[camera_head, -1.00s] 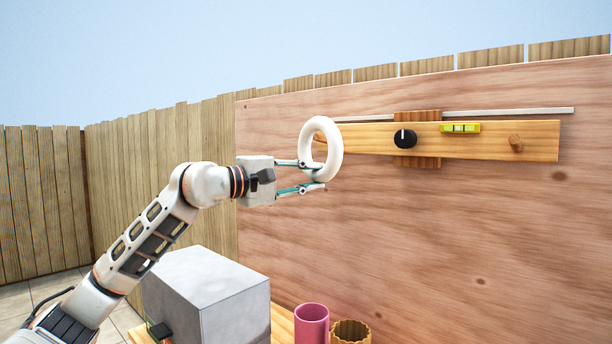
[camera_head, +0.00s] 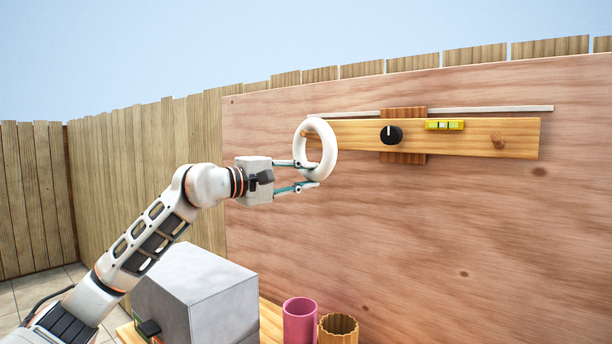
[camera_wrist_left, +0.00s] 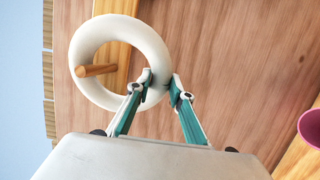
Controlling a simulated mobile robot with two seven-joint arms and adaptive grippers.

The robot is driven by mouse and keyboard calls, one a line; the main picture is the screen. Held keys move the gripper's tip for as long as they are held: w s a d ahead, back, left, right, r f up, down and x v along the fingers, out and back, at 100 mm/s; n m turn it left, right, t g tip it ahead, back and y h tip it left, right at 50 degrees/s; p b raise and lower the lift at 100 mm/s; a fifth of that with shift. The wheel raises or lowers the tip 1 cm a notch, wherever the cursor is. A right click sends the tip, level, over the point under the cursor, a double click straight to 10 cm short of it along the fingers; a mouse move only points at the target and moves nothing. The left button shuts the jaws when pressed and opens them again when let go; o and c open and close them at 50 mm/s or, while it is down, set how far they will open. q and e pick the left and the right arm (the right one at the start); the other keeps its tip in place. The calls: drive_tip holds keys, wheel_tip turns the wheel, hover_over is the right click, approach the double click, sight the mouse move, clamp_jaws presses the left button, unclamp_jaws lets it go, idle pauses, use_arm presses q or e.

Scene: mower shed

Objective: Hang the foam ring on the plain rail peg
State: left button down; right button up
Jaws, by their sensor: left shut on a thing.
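The white foam ring (camera_head: 331,150) is upright at the left end of the wooden rail (camera_head: 455,136). My left gripper (camera_head: 308,178) is shut on the ring's lower part; the wrist view also shows its fingers (camera_wrist_left: 160,88) pinching the ring's band (camera_wrist_left: 98,32). A plain wooden peg (camera_wrist_left: 97,71) at the rail's left end shows inside the ring's opening, its tip overlapping the band on the left. The ring looks to be around the peg; whether they touch I cannot tell. My right gripper is in neither view.
Below stand a grey box (camera_head: 195,290), a pink cup (camera_head: 299,320) and a ridged wooden cup (camera_head: 338,330).

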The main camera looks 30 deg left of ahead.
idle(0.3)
use_arm(q)
drive_tip(key=c, duration=1.7)
unclamp_jaws()
drive_tip(key=shift+s+a, duration=0.1)
drive_tip(key=shift+s, duration=0.05)
drive_tip(key=v, duration=1.1)
drive_tip(key=shift+s, duration=0.25)
drive_tip(key=shift+a, duration=0.1)
drive_tip(key=shift+s, duration=0.1)
